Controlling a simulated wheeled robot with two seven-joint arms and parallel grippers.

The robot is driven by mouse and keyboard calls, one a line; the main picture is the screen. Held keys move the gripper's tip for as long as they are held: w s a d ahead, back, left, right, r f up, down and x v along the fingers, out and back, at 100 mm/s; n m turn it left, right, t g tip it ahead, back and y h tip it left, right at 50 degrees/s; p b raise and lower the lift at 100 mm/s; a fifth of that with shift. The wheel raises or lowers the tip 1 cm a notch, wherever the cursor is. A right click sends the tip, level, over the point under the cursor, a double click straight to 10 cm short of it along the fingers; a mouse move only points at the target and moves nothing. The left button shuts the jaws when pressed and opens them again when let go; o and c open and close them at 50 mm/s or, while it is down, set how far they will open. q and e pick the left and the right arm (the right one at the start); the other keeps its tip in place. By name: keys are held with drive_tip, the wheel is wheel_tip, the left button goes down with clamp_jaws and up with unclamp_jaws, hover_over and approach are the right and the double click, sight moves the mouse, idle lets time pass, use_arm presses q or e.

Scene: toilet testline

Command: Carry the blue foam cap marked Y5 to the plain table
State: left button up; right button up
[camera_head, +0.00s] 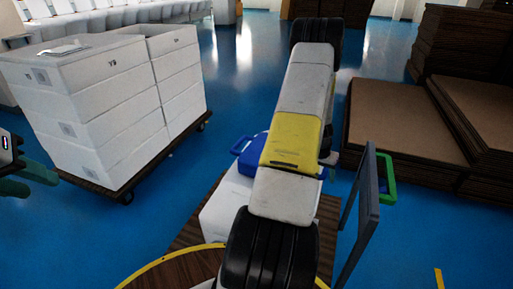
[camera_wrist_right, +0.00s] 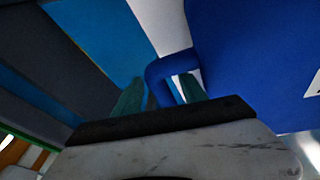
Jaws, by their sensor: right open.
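A blue piece with a loop handle, seemingly the foam cap (camera_head: 249,160), lies on a white box (camera_head: 217,213) in the middle of the head view, partly hidden by my right arm. Its blue body (camera_wrist_right: 245,60) fills the upper right of the right wrist view; no Y5 mark is readable. My right gripper (camera_wrist_right: 160,97) is open, its teal fingers on either side of the blue handle loop; whether they touch it I cannot tell. My left gripper (camera_head: 25,180) is at the left edge of the head view, open and empty. I cannot make out the plain table.
White foam boxes (camera_head: 85,95) are stacked on a wheeled dolly (camera_head: 127,187) at left. Flat brown cardboard stacks (camera_head: 400,125) stand at right. A grey upright frame (camera_head: 361,215) and a green handle (camera_head: 388,180) are close right of my arm. Blue floor lies between.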

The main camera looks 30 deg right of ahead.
clamp_jaws()
drive_tip(key=shift+r, duration=0.2)
idle(0.5)
